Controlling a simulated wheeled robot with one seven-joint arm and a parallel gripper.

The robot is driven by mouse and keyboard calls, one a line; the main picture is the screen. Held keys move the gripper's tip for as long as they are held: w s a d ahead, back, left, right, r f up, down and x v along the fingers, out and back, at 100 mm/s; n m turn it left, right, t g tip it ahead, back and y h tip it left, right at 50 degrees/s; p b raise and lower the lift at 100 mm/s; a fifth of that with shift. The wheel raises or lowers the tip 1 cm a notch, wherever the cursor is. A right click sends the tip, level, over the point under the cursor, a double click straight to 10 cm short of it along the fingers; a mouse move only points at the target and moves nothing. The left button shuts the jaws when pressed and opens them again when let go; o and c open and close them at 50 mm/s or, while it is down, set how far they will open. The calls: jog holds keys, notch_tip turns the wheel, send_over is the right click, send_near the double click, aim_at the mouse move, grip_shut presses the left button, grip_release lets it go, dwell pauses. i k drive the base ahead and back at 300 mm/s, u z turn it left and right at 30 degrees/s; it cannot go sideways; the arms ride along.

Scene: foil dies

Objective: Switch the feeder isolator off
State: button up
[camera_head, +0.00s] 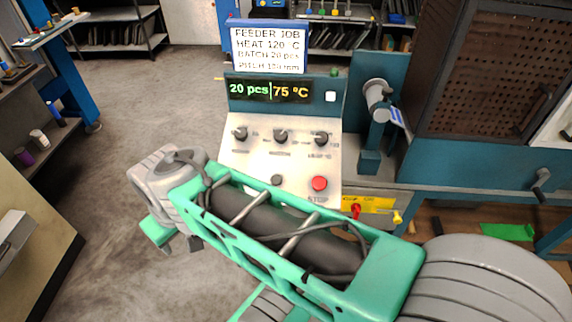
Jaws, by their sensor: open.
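The feeder console (232,165) stands in the middle of the view with a sloped pale panel. Low on its right, beneath the panel, is a yellow plate (378,204). A small red handle (355,211) sits at this plate's left end, and a yellow handle (397,217) at its right end. The red handle looks like the isolator, but its label and position marks are too small to read. My green arm crosses in front, just below the plate. I cannot make out my gripper or its fingertips.
The panel has three dark knobs (281,136), a dark button (277,179) and a red stop button (320,183). The display (270,90) reads 20 pcs and 75 °C. A job card (268,48) stands above. A perforated brown guard (480,75) is at right. Floor (110,115) at left is clear.

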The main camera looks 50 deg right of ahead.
aim_at(356, 209)
jog(key=z, duration=0.55)
jog(key=k, duration=0.4)
jog(key=z, duration=0.8)
